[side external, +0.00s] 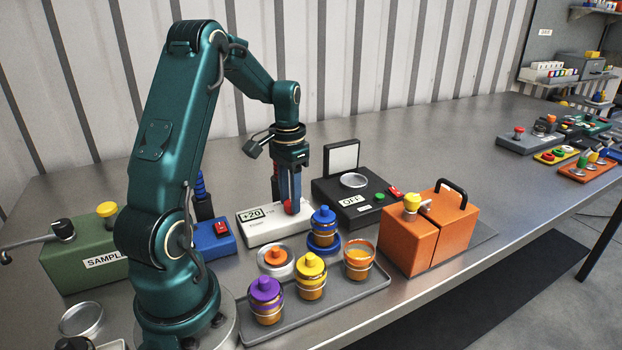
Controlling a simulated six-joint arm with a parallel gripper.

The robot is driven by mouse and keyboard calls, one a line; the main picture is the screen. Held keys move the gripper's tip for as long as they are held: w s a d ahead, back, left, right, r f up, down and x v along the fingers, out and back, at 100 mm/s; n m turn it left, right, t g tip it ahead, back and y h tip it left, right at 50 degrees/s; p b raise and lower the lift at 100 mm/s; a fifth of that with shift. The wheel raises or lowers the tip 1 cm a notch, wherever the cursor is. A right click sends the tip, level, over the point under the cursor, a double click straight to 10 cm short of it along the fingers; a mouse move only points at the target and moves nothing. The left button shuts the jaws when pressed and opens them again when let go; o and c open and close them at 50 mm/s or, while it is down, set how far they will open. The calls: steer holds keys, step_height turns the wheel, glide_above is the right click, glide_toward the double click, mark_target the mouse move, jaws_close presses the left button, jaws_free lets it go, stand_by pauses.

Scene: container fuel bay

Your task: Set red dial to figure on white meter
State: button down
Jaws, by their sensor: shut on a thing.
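The white meter (262,233) is a low white box on the metal bench, with a small display (251,213) reading "+20". The red dial (287,205) sits on the right part of its top and is partly hidden by the fingers. My gripper (292,208) points straight down over the meter, its jaws shut on the red dial. Any marks around the dial are too small to read.
A blue box (213,243) with a red switch stands left of the meter. A black unit (342,216) labelled "OFF" stands close on its right. A grey tray (330,303) with several capped jars is in front. An orange case (408,255) is further right.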

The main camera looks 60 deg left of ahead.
steer(key=shift+n, duration=1.1)
steer(key=c, duration=0.5)
jaws_free()
steer(key=shift+c, duration=0.2)
steer(key=shift+r, duration=2.6)
